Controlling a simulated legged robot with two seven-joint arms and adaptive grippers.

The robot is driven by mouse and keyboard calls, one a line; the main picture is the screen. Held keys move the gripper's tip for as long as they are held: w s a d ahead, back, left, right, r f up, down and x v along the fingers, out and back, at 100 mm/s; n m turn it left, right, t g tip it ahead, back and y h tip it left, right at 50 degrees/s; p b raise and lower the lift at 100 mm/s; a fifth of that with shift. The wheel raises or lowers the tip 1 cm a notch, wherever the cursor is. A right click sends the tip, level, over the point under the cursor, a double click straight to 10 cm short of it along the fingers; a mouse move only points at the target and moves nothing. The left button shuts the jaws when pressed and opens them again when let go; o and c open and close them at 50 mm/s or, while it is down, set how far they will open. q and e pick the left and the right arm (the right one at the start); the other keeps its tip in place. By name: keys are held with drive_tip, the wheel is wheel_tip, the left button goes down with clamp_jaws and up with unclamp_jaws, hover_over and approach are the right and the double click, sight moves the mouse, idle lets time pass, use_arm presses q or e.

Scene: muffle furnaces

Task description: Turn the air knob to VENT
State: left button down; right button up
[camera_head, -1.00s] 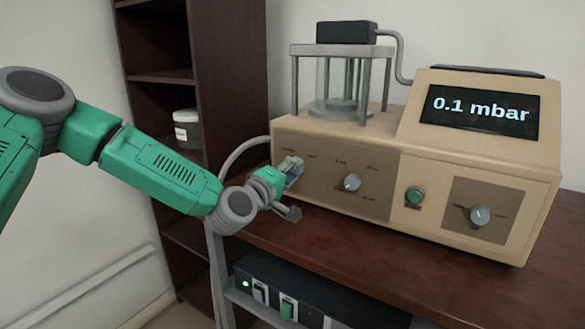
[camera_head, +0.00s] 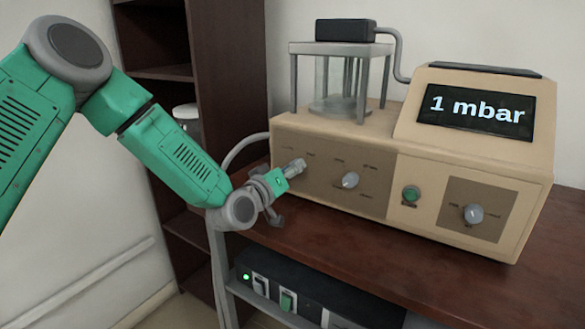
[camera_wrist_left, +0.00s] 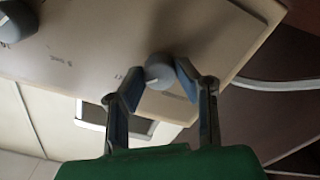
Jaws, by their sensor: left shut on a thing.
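A beige machine (camera_head: 330,130) stands on the dark table with several grey knobs on its front. My left gripper (camera_head: 296,165) is at its leftmost knob, mostly hidden by the fingers in the head view. In the left wrist view my left gripper (camera_wrist_left: 158,80) has its two fingers on either side of this round grey knob (camera_wrist_left: 158,70), shut on it. The small labels are too blurred to read, so I cannot tell the knob's name or setting. The middle knob (camera_head: 350,180) and the right knob (camera_head: 473,213) are free. My right gripper is not in view.
The display (camera_head: 476,108) reads 1 mbar. A green button (camera_head: 411,194) sits between the middle and right knobs. A glass chamber (camera_head: 340,85) stands on top. Below the table is a black switch box (camera_head: 300,290). A dark shelf (camera_head: 160,45) stands behind my arm.

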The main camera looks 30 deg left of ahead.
use_arm(q)
drive_tip(key=shift+s+f, duration=0.15)
drive_tip(key=shift+f, duration=0.35)
drive_tip(key=c, duration=1.3)
unclamp_jaws()
drive_tip(key=shift+c, duration=0.2)
drive_tip(key=shift+o, duration=0.7)
drive_tip(key=shift+w+a+r, duration=0.1)
drive_tip(key=shift+w+r, duration=0.05)
drive_tip(key=shift+w, duration=0.05)
drive_tip(key=shift+r, duration=0.1)
drive_tip(key=s+a, duration=0.1)
drive_tip(key=s, duration=1.1)
